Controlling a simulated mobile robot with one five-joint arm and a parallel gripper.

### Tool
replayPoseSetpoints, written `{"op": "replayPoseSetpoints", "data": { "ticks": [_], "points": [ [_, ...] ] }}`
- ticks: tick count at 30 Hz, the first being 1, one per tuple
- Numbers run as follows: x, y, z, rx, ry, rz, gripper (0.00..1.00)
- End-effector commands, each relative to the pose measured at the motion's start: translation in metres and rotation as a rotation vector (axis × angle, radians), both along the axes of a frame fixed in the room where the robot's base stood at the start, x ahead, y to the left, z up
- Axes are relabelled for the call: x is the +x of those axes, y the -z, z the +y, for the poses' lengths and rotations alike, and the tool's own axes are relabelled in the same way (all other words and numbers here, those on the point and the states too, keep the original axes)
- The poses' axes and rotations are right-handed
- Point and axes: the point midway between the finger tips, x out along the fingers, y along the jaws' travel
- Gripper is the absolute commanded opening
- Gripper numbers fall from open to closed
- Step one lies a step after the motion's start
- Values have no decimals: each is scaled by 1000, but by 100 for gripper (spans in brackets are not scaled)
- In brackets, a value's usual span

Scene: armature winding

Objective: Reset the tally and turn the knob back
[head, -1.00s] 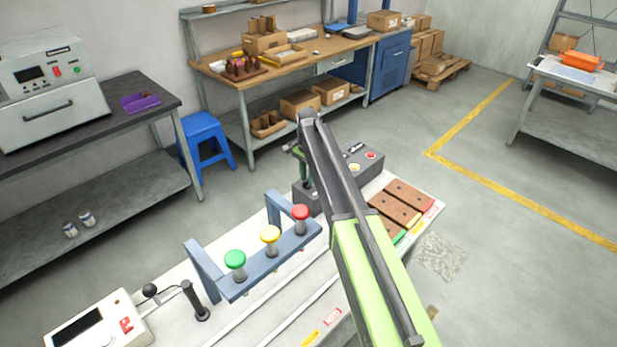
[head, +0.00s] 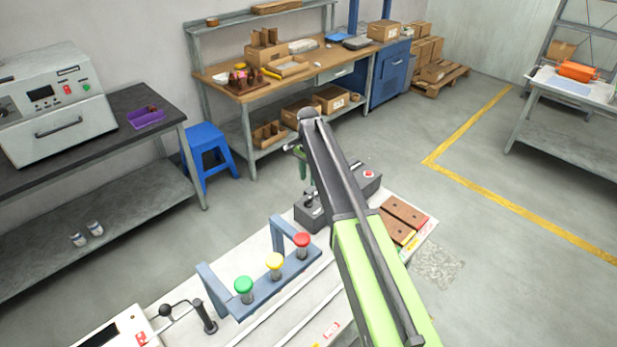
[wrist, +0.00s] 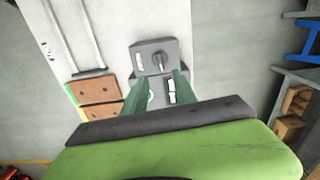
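A white box (head: 125,325) with a dark display and a red switch sits at the bench's lower left in the head view, partly cut off by the frame. A dark grey control box (head: 310,216) stands farther along the bench, with a dark knob or lever and a red button (head: 369,174). My arm hides its middle. In the wrist view this grey box (wrist: 139,63) shows a knob (wrist: 157,60) just beyond my gripper (wrist: 161,77). My green fingers are apart, with no object held between them. Whether they touch the box is unclear.
A blue-grey stand (head: 262,284) with green, yellow and red mushroom tops rises from the bench between the two boxes. Brown blocks (head: 404,212) lie right of my arm. A blue stool (head: 207,150) and side benches stand beyond.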

Motion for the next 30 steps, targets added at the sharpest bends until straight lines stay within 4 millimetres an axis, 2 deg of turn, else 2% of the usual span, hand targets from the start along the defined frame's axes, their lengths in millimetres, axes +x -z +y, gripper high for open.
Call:
{"op": "replayPoseSetpoints", "data": {
  "ticks": [1, 3, 6, 10, 25, 28, 30],
  "points": [
    [0, -24, 0, 0, 0, 0, 34],
    [0, -39, 0, 0, 0, 0, 34],
    [0, -59, 0, 0, 0, 0, 34],
    [0, -72, 0, 0, 0, 0, 34],
    [0, -71, 0, 0, 1, 0, 34],
    [2, -59, -10, 0, 13, 0, 34],
    [4, -43, -26, 0, 31, 0, 34]
  ]
}}
